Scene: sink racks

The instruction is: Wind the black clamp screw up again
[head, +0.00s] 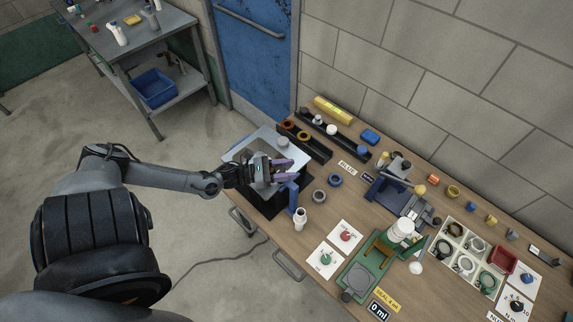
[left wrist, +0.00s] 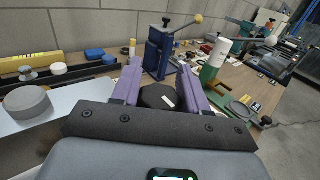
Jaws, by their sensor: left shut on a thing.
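My left gripper (head: 281,168), with purple fingers, is over the metal box at the left end of the bench. In the left wrist view its fingers (left wrist: 164,85) are shut on the black clamp screw (left wrist: 157,96), a dark knob with a white mark on top. One finger is on each side of the knob. In the head view the gripper hides the knob. A blue bracket (head: 292,191) stands just below the fingers in the head view. The screw's thread is hidden, so I cannot tell how far it is wound. My right gripper is not in view.
A grey puck (head: 282,141) sits on the metal box (head: 262,143) beside the gripper. A white bottle (head: 300,217), grey ring (head: 319,196) and blue ring (head: 335,180) stand nearby.

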